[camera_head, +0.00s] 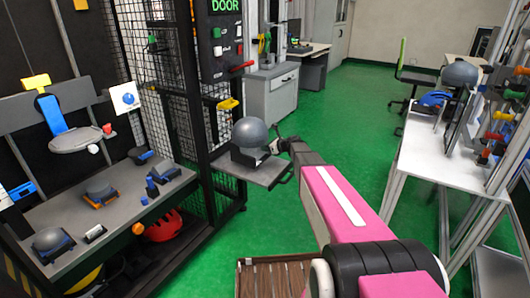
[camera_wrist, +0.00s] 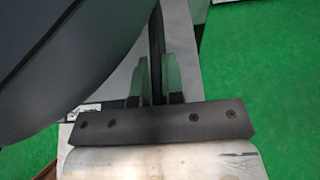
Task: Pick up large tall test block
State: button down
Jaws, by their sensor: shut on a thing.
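A grey dome-shaped block (camera_head: 250,133) sits on a dark base on a small grey shelf (camera_head: 262,172) in front of the black cage. It also fills the left of the wrist view (camera_wrist: 55,45) as a large dark curved surface. My gripper (camera_head: 277,146) is at the right side of this block. In the wrist view my gripper (camera_wrist: 156,65) is shut on a thin dark piece (camera_wrist: 156,35) between its fingers. I cannot tell whether that piece belongs to the block's base. Another grey dome (camera_head: 460,73) stands on the right table; I cannot tell which is the large tall one.
A grey bench (camera_head: 120,205) at left holds several small blocks, with a red helmet (camera_head: 163,226) below. The black cage frame (camera_head: 185,90) stands close behind the shelf. A white table (camera_head: 425,150) is at right. Green floor (camera_head: 330,105) is clear beyond my arm.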

aim_at(249, 141)
jog(key=s+a+r, duration=0.2)
jog(key=a, duration=0.1)
jog(key=s+a+r, duration=0.2)
jog(key=a+r, duration=0.1)
jog(key=s+a+r, duration=0.2)
jog(key=s, duration=0.1)
jog(key=shift+a+r, duration=0.4)
jog(key=shift+s+r, duration=0.15)
jog(key=shift+s, duration=0.05)
jog(key=s+f+v, duration=0.2)
jog(key=v, duration=1.1)
jog(key=s+a+f+v, duration=0.1)
jog(key=s+v, duration=0.1)
jog(key=v, duration=1.1)
jog(key=shift+f, duration=0.4)
jog(key=shift+s, duration=0.1)
